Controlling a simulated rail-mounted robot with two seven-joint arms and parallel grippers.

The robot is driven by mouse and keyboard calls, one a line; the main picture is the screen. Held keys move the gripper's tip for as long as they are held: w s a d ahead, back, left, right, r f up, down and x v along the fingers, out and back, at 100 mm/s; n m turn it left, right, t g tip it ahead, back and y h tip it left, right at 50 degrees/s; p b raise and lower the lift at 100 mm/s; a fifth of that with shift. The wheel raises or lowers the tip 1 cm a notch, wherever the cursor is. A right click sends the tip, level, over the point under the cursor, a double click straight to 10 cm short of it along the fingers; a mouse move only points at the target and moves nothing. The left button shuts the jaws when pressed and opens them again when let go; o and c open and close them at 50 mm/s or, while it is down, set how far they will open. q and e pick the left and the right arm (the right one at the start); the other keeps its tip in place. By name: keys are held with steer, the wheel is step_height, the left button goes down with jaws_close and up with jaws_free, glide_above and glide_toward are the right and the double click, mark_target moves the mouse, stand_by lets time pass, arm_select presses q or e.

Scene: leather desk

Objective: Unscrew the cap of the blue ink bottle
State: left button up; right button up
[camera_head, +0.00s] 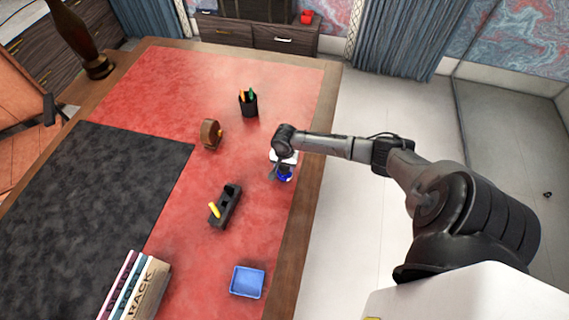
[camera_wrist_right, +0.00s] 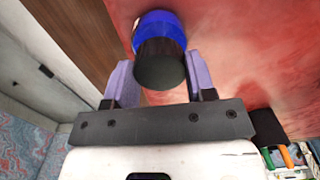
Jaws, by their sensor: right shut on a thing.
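The blue ink bottle (camera_head: 285,176) stands on the red leather near the desk's right edge, partly hidden under my right gripper (camera_head: 281,167). The right wrist view shows the blue bottle (camera_wrist_right: 160,24) with its dark cap (camera_wrist_right: 160,66) towards the camera. The right gripper's two pale purple fingers (camera_wrist_right: 160,72) lie on either side of the cap and are shut on it. The cap is on the bottle; I cannot tell how tightly. My left gripper is in neither view.
A black tape dispenser-like holder with a yellow piece (camera_head: 226,207) and a blue tray (camera_head: 247,282) lie nearer the front. A brown round object (camera_head: 210,134) and a pen cup (camera_head: 248,103) stand farther back. Books (camera_head: 138,288) stand at front left. The desk's wooden edge (camera_head: 302,214) is close to the bottle.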

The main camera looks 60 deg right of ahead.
steer(key=shift+n, duration=0.3)
steer(key=shift+n+p, duration=0.5)
steer(key=shift+n, duration=1.1)
steer(key=shift+n, duration=0.3)
